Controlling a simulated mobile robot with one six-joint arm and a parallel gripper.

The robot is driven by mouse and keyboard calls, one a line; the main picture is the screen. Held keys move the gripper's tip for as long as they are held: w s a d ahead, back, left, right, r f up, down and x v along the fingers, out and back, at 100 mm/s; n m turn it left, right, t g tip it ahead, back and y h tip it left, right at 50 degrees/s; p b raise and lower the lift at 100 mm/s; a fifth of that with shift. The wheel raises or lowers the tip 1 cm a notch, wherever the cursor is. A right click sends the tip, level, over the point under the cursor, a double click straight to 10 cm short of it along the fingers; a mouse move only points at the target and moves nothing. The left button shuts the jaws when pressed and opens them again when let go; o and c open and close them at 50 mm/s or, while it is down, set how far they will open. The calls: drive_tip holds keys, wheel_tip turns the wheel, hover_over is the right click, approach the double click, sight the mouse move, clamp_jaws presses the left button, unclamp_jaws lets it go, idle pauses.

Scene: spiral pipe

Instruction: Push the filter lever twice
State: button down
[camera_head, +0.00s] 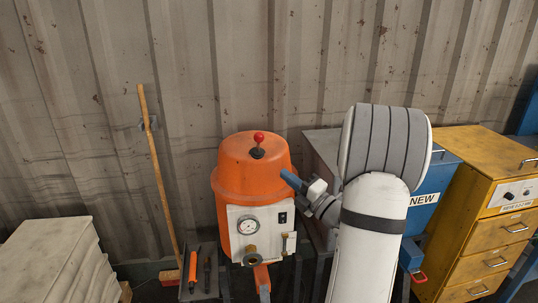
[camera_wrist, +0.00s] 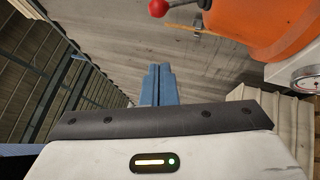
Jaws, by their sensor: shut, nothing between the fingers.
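The filter lever (camera_head: 259,138), a short stick with a red ball knob, stands upright on top of the orange domed machine (camera_head: 228,180). The red knob also shows at the top edge of the wrist view (camera_wrist: 158,8), with the orange housing (camera_wrist: 262,22) to its right. My gripper (camera_head: 284,174) is at the right side of the dome, below and to the right of the lever, apart from the knob. Its blue fingers are together and empty, as the wrist view also shows (camera_wrist: 155,70).
The machine's front has a white panel with a gauge (camera_head: 248,225). Tools lie on a dark stand (camera_head: 212,262) to its left. A broom (camera_head: 158,175) leans on the corrugated wall. A yellow cabinet (camera_head: 490,230) and a blue box (camera_head: 425,200) stand right, partly behind my arm.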

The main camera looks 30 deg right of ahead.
drive_tip(key=p, duration=0.1)
approach(259, 142)
drive_tip(key=w+a, duration=0.2)
drive_tip(key=a, duration=0.3)
drive_tip(key=w, duration=0.1)
drive_tip(key=w+d+r, duration=0.2)
drive_tip(key=shift+w+p, duration=0.3)
drive_tip(key=shift+p, duration=0.05)
drive_tip(key=shift+d+r, duration=0.1)
